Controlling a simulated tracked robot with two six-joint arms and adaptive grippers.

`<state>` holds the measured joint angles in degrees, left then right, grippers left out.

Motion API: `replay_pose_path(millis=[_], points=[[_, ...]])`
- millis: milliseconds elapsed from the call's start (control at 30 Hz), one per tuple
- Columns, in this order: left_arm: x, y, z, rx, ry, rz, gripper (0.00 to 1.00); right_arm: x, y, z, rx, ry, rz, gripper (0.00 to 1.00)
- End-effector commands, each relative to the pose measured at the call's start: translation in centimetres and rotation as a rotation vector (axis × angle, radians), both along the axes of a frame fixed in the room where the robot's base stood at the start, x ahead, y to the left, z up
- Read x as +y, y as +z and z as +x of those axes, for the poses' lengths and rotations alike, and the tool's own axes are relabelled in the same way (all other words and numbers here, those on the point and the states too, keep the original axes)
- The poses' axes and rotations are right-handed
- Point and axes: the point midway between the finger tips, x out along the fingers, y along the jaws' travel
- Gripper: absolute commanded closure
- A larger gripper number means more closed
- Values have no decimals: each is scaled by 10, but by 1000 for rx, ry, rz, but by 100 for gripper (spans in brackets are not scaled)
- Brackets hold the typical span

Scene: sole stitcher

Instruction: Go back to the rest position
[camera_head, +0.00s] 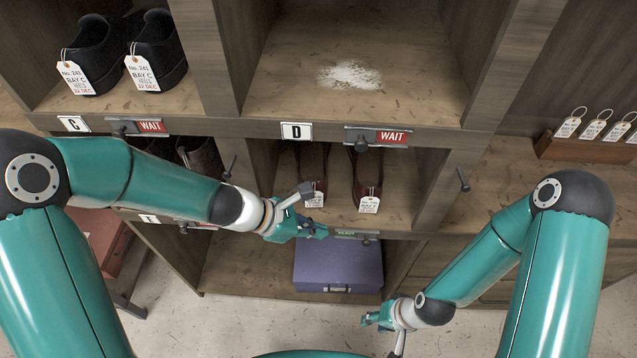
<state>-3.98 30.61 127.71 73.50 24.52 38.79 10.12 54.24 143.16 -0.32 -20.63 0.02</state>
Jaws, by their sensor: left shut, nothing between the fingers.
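My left gripper (306,231) is shut and empty. In the head view it is in front of the lower middle bay, just below the tagged brown shoes (367,178). My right gripper (371,319) is low, to the right of and below the purple box (338,264). It is small and partly turned away, so I cannot tell whether its fingers are open or shut.
The wooden shelf unit (220,60) fills the view. Black tagged shoes (155,50) stand in bay C. Bay D is empty but for a white powdery patch (349,76). A tag rack (590,147) stands at right. Small pegs (463,180) stick out from the shelf front.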

Motion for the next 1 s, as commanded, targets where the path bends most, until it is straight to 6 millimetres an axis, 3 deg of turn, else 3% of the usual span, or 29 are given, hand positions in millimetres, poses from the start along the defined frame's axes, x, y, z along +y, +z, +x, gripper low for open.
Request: replay_pose_path(millis=[167,267,367,467,600,733,867,1000], points=[[2,-1,1,4,5,0,100,0,0,0,0,0,0,62],[8,-16,-2,39,22,2,100,0,0,0,0,0,0,62],[15,-46,-20,118,11,13,100,0,0,0,0,0,0,62],[29,-87,-58,178,-88,82,100,0,0,0,0,0,0,62],[64,-151,-126,126,-426,256,100,0,0,0,0,0,0,62],[90,-187,-164,-75,-808,367,100,0,0,0,0,0,0,62],[98,-203,-168,-351,-1123,431,100,0,0,0,0,0,0,62],[95,-203,-149,-634,-1336,496,100,0,0,0,0,0,0,62]])
